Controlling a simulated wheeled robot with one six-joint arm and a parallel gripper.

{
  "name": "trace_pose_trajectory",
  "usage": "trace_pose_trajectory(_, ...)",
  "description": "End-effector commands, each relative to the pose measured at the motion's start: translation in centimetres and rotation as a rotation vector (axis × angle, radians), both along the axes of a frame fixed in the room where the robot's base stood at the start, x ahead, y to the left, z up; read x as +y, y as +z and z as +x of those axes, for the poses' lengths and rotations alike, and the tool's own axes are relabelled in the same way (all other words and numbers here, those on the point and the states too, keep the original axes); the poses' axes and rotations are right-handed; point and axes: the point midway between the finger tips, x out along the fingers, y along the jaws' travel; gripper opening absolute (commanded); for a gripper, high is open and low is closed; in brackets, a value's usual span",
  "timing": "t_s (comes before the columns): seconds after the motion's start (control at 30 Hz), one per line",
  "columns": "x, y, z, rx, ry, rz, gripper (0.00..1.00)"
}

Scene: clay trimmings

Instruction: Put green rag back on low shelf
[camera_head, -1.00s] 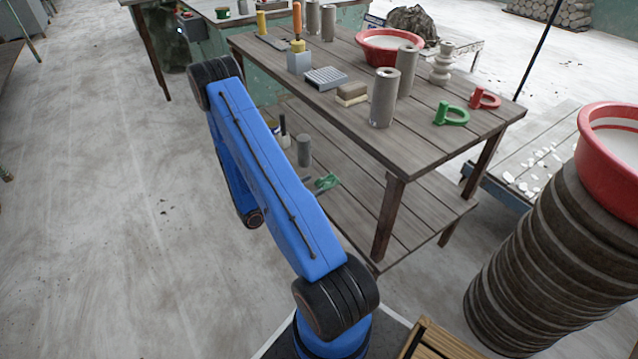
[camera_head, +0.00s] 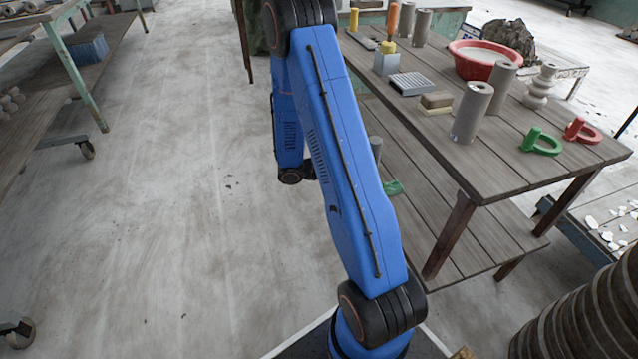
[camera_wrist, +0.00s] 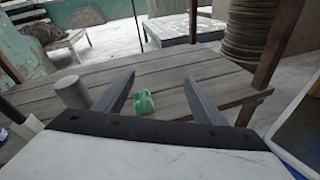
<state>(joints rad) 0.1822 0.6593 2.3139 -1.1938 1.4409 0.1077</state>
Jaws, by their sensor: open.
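The green rag (camera_head: 393,187) lies on the slatted low shelf (camera_head: 455,245) under the wooden table, partly hidden by my arm in the head view. In the wrist view the crumpled rag (camera_wrist: 144,102) lies on the shelf boards, seen between the two fingers and nearer the left one. My gripper (camera_wrist: 159,77) is open, with its fingers apart and nothing between them that I can see it hold. Whether the fingertips are above or short of the rag is hard to tell. The gripper is hidden in the head view.
A grey cylinder (camera_wrist: 72,92) stands on the low shelf left of the rag. Table legs (camera_head: 448,238) flank the shelf. The tabletop holds grey cylinders (camera_head: 471,112), a red basin (camera_head: 487,58) and green (camera_head: 541,141) and red (camera_head: 582,131) ring tools.

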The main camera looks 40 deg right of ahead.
Motion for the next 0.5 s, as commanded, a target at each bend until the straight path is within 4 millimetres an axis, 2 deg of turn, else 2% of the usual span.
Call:
trace_pose_trajectory(0.03,0.6,1.3,-0.3,-0.037,-0.019,0.009,0.64)
trace_pose_trajectory(0.2,2.6,4.6,-1.6,-0.155,-0.088,0.050,0.64)
trace_pose_trajectory(0.5,6.7,9.3,-4.1,-0.368,-0.194,0.146,0.64)
